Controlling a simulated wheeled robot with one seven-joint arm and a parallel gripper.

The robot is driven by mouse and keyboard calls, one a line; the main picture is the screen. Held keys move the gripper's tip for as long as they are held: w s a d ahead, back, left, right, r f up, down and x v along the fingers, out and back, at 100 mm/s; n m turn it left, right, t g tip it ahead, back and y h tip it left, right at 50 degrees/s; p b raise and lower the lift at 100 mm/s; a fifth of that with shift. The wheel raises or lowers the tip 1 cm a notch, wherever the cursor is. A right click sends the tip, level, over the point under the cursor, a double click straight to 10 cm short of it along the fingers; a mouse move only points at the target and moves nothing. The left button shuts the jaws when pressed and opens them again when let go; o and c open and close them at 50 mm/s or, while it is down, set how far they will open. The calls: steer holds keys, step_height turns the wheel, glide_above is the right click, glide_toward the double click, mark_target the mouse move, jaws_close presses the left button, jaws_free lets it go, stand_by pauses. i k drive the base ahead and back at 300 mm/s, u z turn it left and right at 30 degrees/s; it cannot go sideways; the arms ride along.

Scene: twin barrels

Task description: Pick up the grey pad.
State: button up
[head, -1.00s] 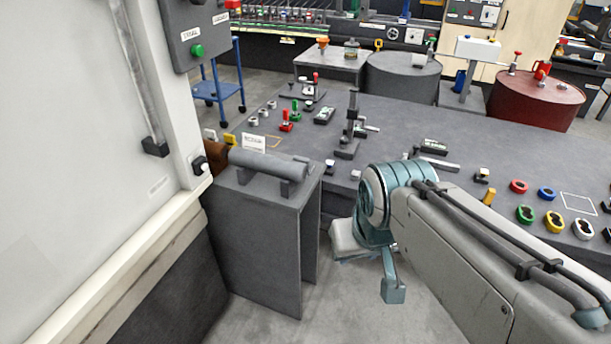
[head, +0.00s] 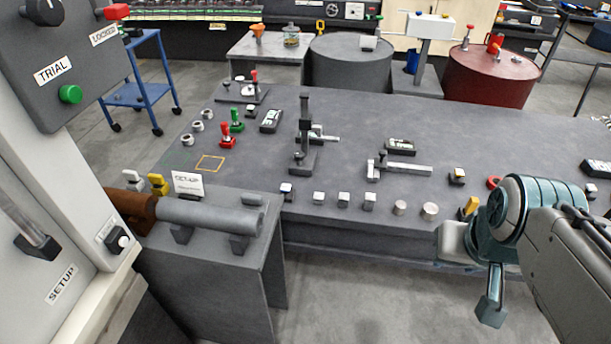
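A small pale grey block (head: 369,42) lies flat on top of the grey barrel (head: 362,64) at the back; it may be the grey pad, but it is too small to be sure. My gripper (head: 490,308) hangs at the lower right, in front of the table's near edge, far from the barrel. It is seen partly from behind, its fingers are not clearly shown, and I see nothing held in it.
The long dark table (head: 340,160) between me and the barrels carries several blocks, clamps and knobs. A red barrel (head: 487,78) stands right of the grey one. A stand with a pipe (head: 210,216) and a control cabinet are close at left. Floor is free in front.

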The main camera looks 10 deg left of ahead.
mark_target(248, 201)
steer(key=z, duration=0.15)
steer(key=i, duration=0.8)
steer(key=u, duration=0.8)
steer(key=i, duration=0.7)
steer(key=u, duration=0.85)
